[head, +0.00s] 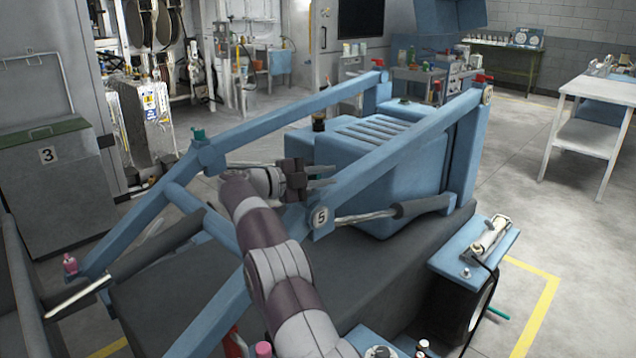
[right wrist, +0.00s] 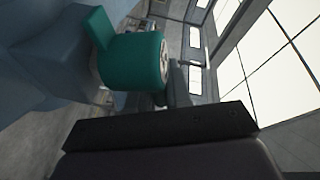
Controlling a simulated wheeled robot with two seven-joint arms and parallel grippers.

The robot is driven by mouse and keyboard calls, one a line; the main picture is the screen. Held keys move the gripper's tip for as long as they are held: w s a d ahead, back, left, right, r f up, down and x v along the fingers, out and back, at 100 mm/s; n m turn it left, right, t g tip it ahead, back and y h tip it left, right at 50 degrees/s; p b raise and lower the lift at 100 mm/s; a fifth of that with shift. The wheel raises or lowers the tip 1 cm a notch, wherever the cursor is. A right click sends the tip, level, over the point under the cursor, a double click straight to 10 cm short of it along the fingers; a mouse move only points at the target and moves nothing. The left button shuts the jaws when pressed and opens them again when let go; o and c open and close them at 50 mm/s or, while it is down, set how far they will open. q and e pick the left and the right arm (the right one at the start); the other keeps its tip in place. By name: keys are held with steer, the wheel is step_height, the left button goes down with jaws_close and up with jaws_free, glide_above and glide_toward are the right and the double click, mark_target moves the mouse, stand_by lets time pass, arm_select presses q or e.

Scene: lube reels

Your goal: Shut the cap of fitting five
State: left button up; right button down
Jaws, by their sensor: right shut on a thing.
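The round plate marked 5 (head: 321,216) is on the near blue boom arm of the loader (head: 400,138). My right gripper (head: 325,176) is just above this plate, its fingers pointing right. In the right wrist view a teal fitting cap (right wrist: 135,60) shows close up beyond the dark finger bar (right wrist: 160,128). A teal tab stands up at its left side, and a pale round face shows at its right end. My right gripper is shut on the cap, but the contact is mostly hidden. In the head view my gripper and arm hide this cap. My left gripper is out of view.
A similar teal cap (head: 198,134) sits on the far boom arm. Red caps (head: 480,78) are at the boom's rear. A grease tool (head: 490,236) lies on the blue fender shelf at right. A white table (head: 580,117) stands further right, with open floor between.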

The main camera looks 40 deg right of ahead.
steer(key=shift+s+f+m+t+y+b, duration=0.2)
steer(key=shift+f+m+b, duration=0.25)
steer(key=shift+m+b, duration=0.15)
steer(key=shift+s+f+m+t+y+b, duration=0.1)
steer(key=shift+s+f+m+t+b, duration=0.1)
steer(key=shift+f+m+b, duration=0.4)
steer(key=shift+r, duration=0.15)
